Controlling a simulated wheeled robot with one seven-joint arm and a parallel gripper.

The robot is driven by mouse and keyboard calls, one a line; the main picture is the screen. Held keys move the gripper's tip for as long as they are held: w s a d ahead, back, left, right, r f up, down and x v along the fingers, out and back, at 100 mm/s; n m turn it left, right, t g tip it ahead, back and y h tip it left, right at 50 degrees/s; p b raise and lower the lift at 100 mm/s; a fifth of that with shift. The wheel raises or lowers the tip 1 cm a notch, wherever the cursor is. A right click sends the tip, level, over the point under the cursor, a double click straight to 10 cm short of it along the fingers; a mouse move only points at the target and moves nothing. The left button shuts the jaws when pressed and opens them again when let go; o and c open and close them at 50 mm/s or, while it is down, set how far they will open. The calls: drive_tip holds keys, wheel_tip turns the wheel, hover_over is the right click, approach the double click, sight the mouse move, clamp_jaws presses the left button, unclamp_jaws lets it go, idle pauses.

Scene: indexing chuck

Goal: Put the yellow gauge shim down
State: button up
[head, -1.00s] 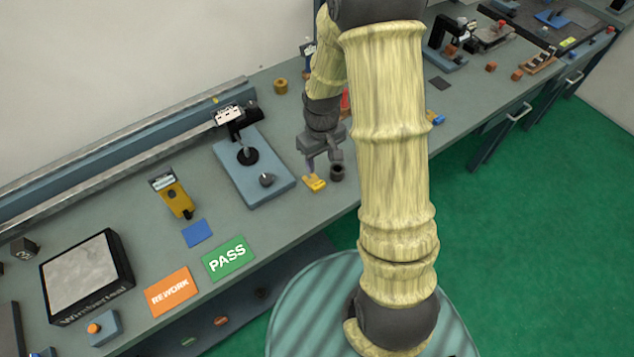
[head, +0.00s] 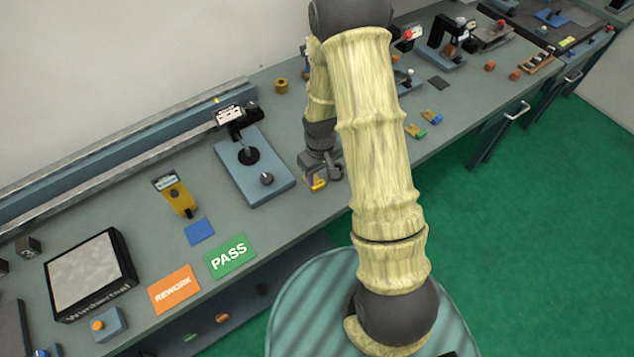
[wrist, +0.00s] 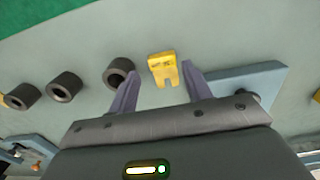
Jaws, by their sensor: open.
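The yellow gauge shim (wrist: 163,68), a small flat piece with a notched end, appears to lie on the grey-green bench top. In the wrist view it sits between the fingertips of my open gripper (wrist: 160,72), with a gap on either side. In the head view my gripper (head: 318,178) is low over the bench, and the shim (head: 319,186) shows partly beneath it, to the right of the blue fixture plate. The gripper hides part of the shim there. How high the fingertips are above the bench is hard to tell.
A dark ring (wrist: 118,72) stands close beside one finger, with another ring (wrist: 65,87) farther left. The blue fixture plate (head: 276,186) is on the other side. Green PASS (head: 230,256) and orange REWORK (head: 174,289) cards lie at the lower left.

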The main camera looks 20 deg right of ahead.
sight(318, 183)
drive_tip(key=shift+w+a+f+p, duration=0.1)
drive_tip(key=shift+f+p, duration=0.3)
drive_tip(key=shift+f, duration=0.7)
drive_tip(key=shift+w+a+f+p, duration=0.1)
drive_tip(key=shift+f+p, duration=0.25)
drive_tip(key=shift+f, duration=0.75)
drive_tip(key=c, duration=0.8)
drive_tip(key=shift+c, duration=0.2)
drive_tip(key=shift+r, duration=0.15)
wheel_tip(318, 183, up, 10)
drive_tip(key=b, duration=0.2)
drive_tip(key=shift+w, duration=0.1)
